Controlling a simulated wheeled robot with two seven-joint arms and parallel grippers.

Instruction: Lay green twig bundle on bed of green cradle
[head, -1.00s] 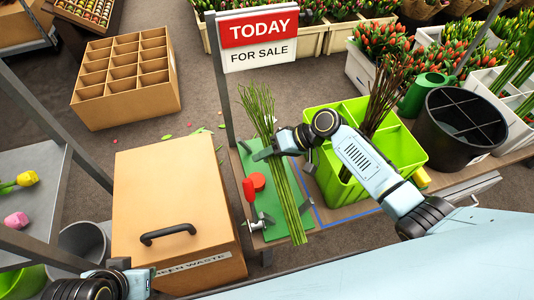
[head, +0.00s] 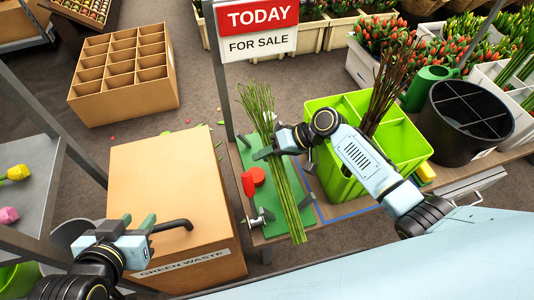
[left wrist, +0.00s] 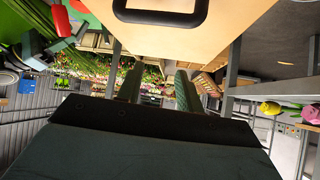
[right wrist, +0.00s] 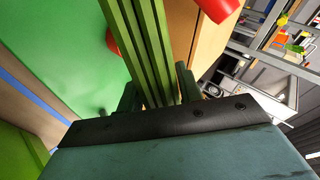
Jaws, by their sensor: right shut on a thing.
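The green twig bundle (head: 285,185) lies lengthwise over the green cradle bed (head: 243,152) in the head view, its top leaning past the far end. My right gripper (head: 268,152) is shut on the bundle near its middle; the stems (right wrist: 150,50) run between its fingers in the right wrist view. The cradle has red parts (head: 252,178) left of the bundle. I cannot tell whether the stems touch the bed. My left gripper (head: 138,222) is open and empty above the front of the green waste box (head: 165,180).
A lime green divided crate (head: 325,178) holding brown twigs stands right of the cradle, with a black bucket (head: 465,120) beyond. A sign (head: 257,30) on a post rises behind the cradle. A grey shelf with tulips (head: 25,195) is at the left.

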